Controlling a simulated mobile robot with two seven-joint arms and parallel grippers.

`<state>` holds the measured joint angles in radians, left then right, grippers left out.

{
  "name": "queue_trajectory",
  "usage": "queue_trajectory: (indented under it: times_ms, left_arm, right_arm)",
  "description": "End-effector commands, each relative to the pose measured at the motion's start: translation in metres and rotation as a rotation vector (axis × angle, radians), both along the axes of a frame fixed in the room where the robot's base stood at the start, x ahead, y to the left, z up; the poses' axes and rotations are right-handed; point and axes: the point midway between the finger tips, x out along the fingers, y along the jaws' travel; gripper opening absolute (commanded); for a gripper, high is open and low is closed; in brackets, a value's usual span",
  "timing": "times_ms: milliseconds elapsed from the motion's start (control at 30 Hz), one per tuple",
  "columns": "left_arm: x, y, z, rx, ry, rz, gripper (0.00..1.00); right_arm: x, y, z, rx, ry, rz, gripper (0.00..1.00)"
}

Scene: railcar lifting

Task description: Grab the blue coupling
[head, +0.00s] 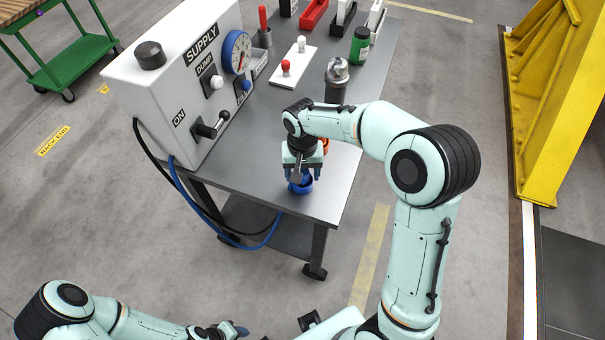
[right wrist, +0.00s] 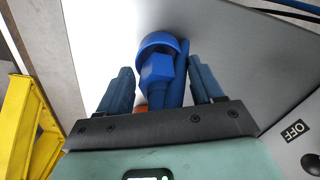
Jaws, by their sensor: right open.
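The blue coupling (head: 302,186) lies near the front edge of the grey cart top, partly hidden by my right gripper (head: 299,175) above it. In the right wrist view the coupling (right wrist: 158,66) shows a round ring and a squared body. It sits between the two spread fingers of the right gripper (right wrist: 161,78), with a gap visible on each side. My left gripper (head: 234,330) is low at the bottom edge, away from the cart, and its jaws are too small to read.
An orange piece (head: 325,146) is just behind the right gripper. A white supply box (head: 160,90) with knobs and levers stands on the left of the cart (head: 330,190). A metal-topped cylinder (head: 337,80) and a green bottle (head: 360,46) stand farther back. A yellow frame (head: 550,110) is at right.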

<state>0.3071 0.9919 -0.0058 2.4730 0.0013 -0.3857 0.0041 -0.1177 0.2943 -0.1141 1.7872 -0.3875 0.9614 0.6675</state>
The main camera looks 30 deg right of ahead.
Motion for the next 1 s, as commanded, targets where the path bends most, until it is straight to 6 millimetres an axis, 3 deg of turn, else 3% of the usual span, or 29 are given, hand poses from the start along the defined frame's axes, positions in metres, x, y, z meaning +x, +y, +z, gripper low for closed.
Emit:
queue_trajectory:
  times_ms: [133, 167, 333, 367, 767, 1000]
  left_arm:
    - [0.0, 0.0, 0.0, 0.0, 0.0, 0.0, 0.43]
    - [0.0, 0.0, 0.0, 0.0, 0.0, 0.0, 0.43]
    - [0.0, 0.0, 0.0, 0.0, 0.0, 0.0, 0.43]
    - [0.0, 0.0, 0.0, 0.0, 0.0, 0.0, 0.43]
    - [0.001, 0.0, 0.001, 0.0, -0.001, 0.0, 0.43]
    - [0.004, 0.0, 0.005, 0.0, -0.004, 0.0, 0.43]
  right_arm:
    - [0.0, 0.0, 0.0, 0.0, 0.0, 0.0, 0.66]
    - [0.0, 0.0, 0.0, 0.0, 0.0, 0.0, 0.6]
    - [0.0, 0.0, 0.001, 0.0, 0.0, 0.001, 0.04]
    - [0.0, 0.0, 0.001, 0.0, 0.0, 0.001, 0.0]
    - [0.001, 0.0, 0.006, 0.0, -0.002, 0.001, 0.0]
    - [0.002, 0.001, 0.04, 0.0, -0.007, 0.002, 0.0]
